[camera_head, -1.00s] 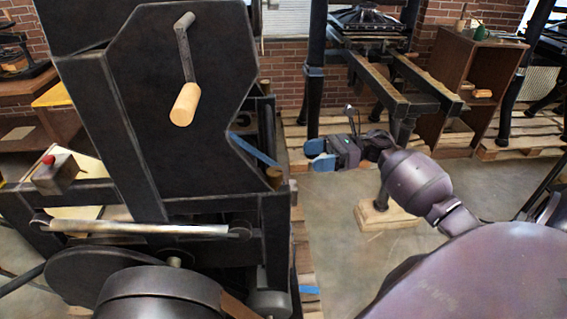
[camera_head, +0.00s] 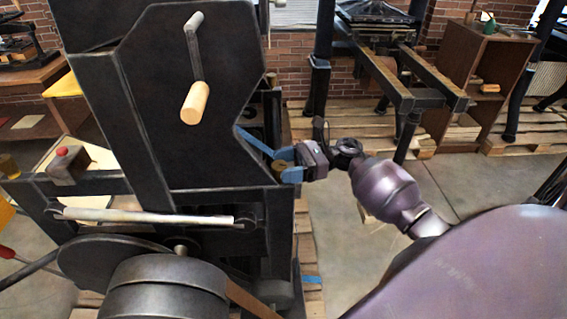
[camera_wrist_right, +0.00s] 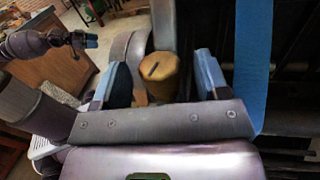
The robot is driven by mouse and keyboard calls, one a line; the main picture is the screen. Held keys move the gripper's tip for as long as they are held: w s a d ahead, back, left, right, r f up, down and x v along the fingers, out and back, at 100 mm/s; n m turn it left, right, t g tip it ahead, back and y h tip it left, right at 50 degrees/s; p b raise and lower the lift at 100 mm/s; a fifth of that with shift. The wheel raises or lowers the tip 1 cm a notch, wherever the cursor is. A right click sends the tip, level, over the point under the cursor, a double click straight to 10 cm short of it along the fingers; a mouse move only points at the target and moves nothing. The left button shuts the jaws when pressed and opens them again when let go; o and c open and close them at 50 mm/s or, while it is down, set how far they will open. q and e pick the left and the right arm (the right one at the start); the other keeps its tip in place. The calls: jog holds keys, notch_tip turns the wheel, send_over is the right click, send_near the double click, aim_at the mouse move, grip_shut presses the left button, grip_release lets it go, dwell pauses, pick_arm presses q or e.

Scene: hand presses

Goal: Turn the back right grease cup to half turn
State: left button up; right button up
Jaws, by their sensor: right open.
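A brass-coloured grease cup (camera_head: 279,166) sits at the right edge of the dark press, partly hidden by my right gripper (camera_head: 286,165). In the right wrist view the cup (camera_wrist_right: 160,72) stands between the blue fingers of my right gripper (camera_wrist_right: 160,78), with gaps on both sides. A short dark mark shows on its top. The gripper is open around the cup. My left gripper (camera_wrist_right: 84,40) shows small at the upper left of the right wrist view; its jaws are unclear. It is out of the head view.
The press's dark side plate (camera_head: 190,110) and wooden-handled crank (camera_head: 195,103) stand left of my right gripper. A blue strip (camera_head: 254,143) slants close to the fingers. Another press on pallets and a wooden cabinet (camera_head: 475,85) stand behind. Open floor lies to the right.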

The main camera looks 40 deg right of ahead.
jog(key=shift+w+a, duration=0.15)
jog(key=shift+a, duration=0.2)
pick_arm(q)
jog(key=shift+s, duration=0.2)
jog(key=shift+s+f, duration=0.15)
pick_arm(e)
jog(key=c, duration=0.9)
jog(key=shift+a+m+t+h, duration=0.1)
jog(key=shift+m+t+h, duration=0.6)
jog(key=shift+m+t, duration=0.5)
pick_arm(q)
jog(key=shift+w+r+p, duration=0.35)
jog(key=shift+r+p, duration=0.1)
jog(key=shift+r, duration=0.25)
pick_arm(e)
jog(key=shift+s+m+t+h, duration=0.2)
jog(key=shift+m+t+h, duration=1.05)
jog(key=shift+t, duration=0.75)
pick_arm(q)
jog(key=shift+s+f, duration=0.1)
jog(key=shift+s, duration=0.1)
pick_arm(e)
jog(key=o, duration=0.9)
